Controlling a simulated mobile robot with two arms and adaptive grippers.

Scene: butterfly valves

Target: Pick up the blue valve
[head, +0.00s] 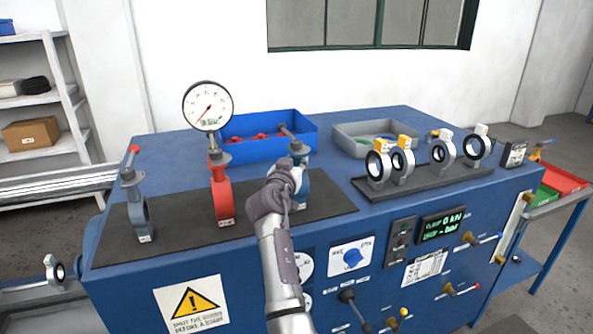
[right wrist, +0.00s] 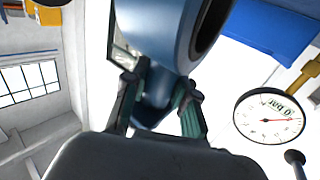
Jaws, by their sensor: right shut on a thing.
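The blue valve (head: 303,187) is at the right end of the dark mat (head: 330,200) on the bench, partly hidden behind my right gripper (head: 287,177). My right gripper is shut on its neck. The right wrist view shows the valve's blue ring body (right wrist: 165,30) close up, with its neck between the two fingers (right wrist: 163,88). I cannot tell whether the valve touches the mat. A red valve (head: 222,195) under a round gauge (head: 208,106) and a grey-blue valve (head: 138,212) with a red-tipped lever stand to its left. My left gripper is out of view.
Behind the valve are a blue bin (head: 262,150) with red parts and a grey bin (head: 352,141). Several ring-shaped valves stand on a dark rack (head: 425,182) to the right. The bench front (head: 250,265) carries a control panel and a warning sign.

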